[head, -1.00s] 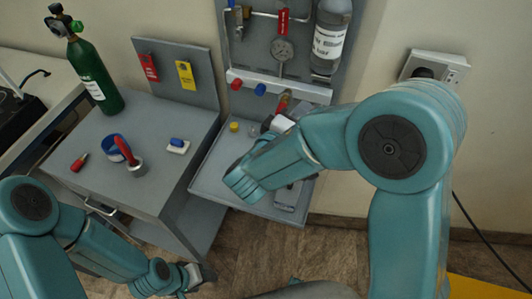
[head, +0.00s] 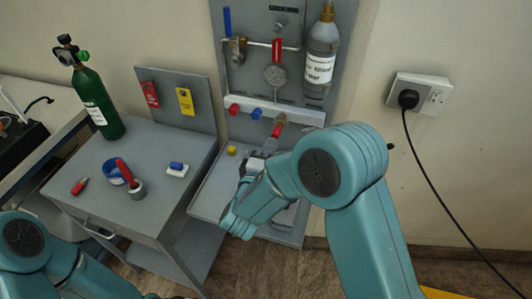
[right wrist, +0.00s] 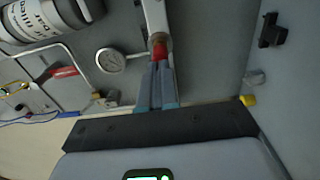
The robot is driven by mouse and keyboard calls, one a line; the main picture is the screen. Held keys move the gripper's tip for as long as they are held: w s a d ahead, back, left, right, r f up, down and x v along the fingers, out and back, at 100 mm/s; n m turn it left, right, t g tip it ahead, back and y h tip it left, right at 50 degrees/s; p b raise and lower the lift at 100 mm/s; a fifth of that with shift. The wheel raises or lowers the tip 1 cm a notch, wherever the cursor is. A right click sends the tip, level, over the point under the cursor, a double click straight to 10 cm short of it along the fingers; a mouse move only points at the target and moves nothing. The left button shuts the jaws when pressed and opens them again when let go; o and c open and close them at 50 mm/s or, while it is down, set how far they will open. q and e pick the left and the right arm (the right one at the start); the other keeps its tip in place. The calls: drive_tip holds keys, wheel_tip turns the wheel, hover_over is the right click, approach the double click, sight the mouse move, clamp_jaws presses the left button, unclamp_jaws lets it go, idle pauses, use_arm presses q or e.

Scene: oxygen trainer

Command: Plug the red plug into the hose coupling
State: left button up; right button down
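The red plug (head: 276,130) is at the lower end of a brass hose coupling (head: 281,118) on the wall panel. In the right wrist view the red plug (right wrist: 158,51) sits between my fingertips, against the coupling's brass ring (right wrist: 158,38). How deep it sits in the ring I cannot tell. My right gripper (head: 269,145) is just below the coupling; in the right wrist view its two fingers (right wrist: 156,70) are close together on the plug. My left arm (head: 70,270) is at the lower left; its gripper is out of view.
A red knob (head: 233,110) and a blue knob (head: 256,113) are on the panel's rail. A gauge (head: 275,77) and bottle (head: 321,50) hang above. A green cylinder (head: 97,105) stands on the cart at left.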

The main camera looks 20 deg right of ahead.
drive_tip(key=shift+w+d, duration=0.2)
drive_tip(key=shift+w, duration=0.15)
